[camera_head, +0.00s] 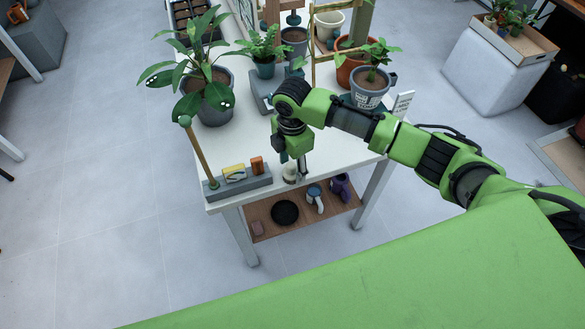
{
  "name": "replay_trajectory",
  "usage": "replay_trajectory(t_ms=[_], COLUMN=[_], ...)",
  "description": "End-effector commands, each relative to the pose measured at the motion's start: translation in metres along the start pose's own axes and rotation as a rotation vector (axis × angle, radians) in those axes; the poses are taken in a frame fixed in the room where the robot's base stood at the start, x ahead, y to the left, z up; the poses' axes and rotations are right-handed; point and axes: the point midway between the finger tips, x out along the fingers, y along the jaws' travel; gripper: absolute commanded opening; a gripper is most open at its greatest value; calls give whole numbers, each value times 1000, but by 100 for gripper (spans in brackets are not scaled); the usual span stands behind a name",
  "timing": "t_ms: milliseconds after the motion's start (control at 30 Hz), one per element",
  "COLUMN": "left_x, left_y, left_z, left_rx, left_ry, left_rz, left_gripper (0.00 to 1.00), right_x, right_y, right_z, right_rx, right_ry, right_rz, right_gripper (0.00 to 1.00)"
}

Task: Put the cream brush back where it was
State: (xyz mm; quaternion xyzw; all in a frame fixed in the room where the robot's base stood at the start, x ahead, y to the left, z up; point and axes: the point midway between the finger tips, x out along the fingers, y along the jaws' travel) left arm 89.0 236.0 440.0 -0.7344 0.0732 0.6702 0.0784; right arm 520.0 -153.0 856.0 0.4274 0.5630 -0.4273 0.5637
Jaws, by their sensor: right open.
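A small cream object (289,173) stands at the front edge of the white table (225,145), right beside my right gripper (302,173). It may be the cream brush, but it is too small and partly covered to be sure. My right gripper points down there and is open; whether its fingers touch the cream object cannot be told. A grey holder (258,187) sits at the table's front left corner. It holds a yellow and white block (234,173), an orange-brown block (257,165) and an upright wooden stick (200,155). My left gripper is not in view.
A large potted plant (214,107) stands behind the holder.

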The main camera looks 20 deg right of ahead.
Motion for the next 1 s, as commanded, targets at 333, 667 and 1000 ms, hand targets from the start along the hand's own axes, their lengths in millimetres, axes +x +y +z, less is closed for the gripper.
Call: replay_trajectory(t_ms=[333, 667, 1000], left_x=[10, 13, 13], left_y=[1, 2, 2], left_z=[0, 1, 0], left_rx=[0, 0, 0], left_ry=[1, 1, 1], left_rz=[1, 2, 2], left_gripper=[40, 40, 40], right_x=[-74, -106, -106], right_y=[1, 0, 0], right_z=[0, 0, 0], right_rx=[0, 0, 0], right_ry=[0, 1, 1], right_rz=[4, 0, -1], right_gripper=[48, 48, 48])
